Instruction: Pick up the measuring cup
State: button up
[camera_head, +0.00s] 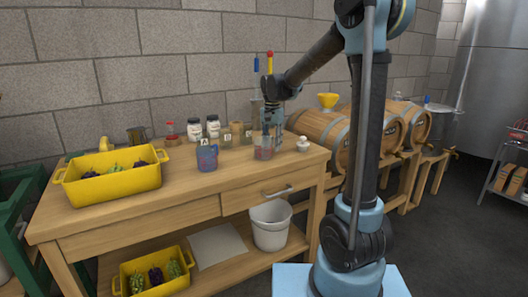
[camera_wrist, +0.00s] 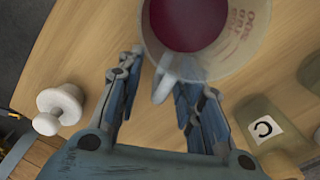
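The measuring cup (camera_head: 263,152) is clear, with red marks and dark red liquid inside. It stands upright on the wooden workbench near its right end. In the wrist view the cup (camera_wrist: 242,45) is at the top, cut off by the frame edge, and its pale handle (camera_wrist: 166,84) points toward me. My gripper (camera_wrist: 158,92) is open, with one blue-grey finger on each side of the handle. I cannot tell if either finger touches it. In the head view my gripper (camera_head: 272,132) reaches down right at the cup and partly hides it.
A white knobbed object (camera_head: 303,144) stands close on the right. A jar labelled C (camera_wrist: 262,130) is close in the wrist view. Barrels (camera_head: 335,133) stand behind at right.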

grip_shut()
dwell(0.3)
